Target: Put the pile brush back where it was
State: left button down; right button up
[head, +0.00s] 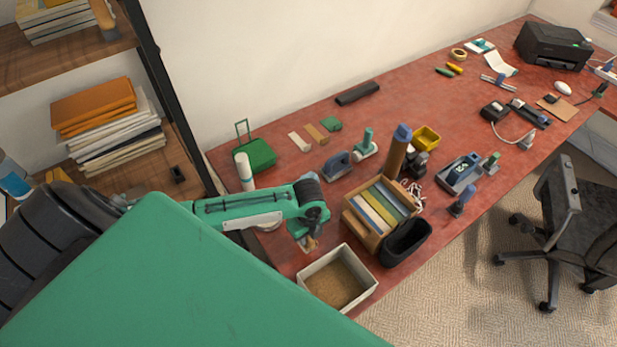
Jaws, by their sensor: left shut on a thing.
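My left gripper (308,240) reaches in from the left over the near edge of the red table. It is shut on a small tan, wooden-looking thing (309,246), which appears to be the pile brush. It is mostly hidden by the fingers, so its bristles cannot be made out. The held thing is just above and left of an open pale box (366,292) with a brown bottom; I cannot tell whether it touches anything. My right gripper is not in view.
A cardboard box of books (352,222) and a black bin (405,243) stand right of the gripper. A white bottle (244,172) and a green box (257,153) are behind my arm. A wooden shelf (95,178) with books stands left. The red table (300,178) has bare patches.

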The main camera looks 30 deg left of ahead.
pick_arm(q)
notch_tip(320, 180, down, 5)
jog(key=shift+r+p, duration=0.2)
jog(key=shift+p, duration=0.2)
jog(key=shift+f, duration=0.4)
jog(key=c, duration=1.1)
grip_release()
jog(key=shift+r, duration=0.1)
notch_tip(320, 180, up, 12)
jog(key=shift+f+b, duration=0.1)
jog(key=shift+b, duration=1.05)
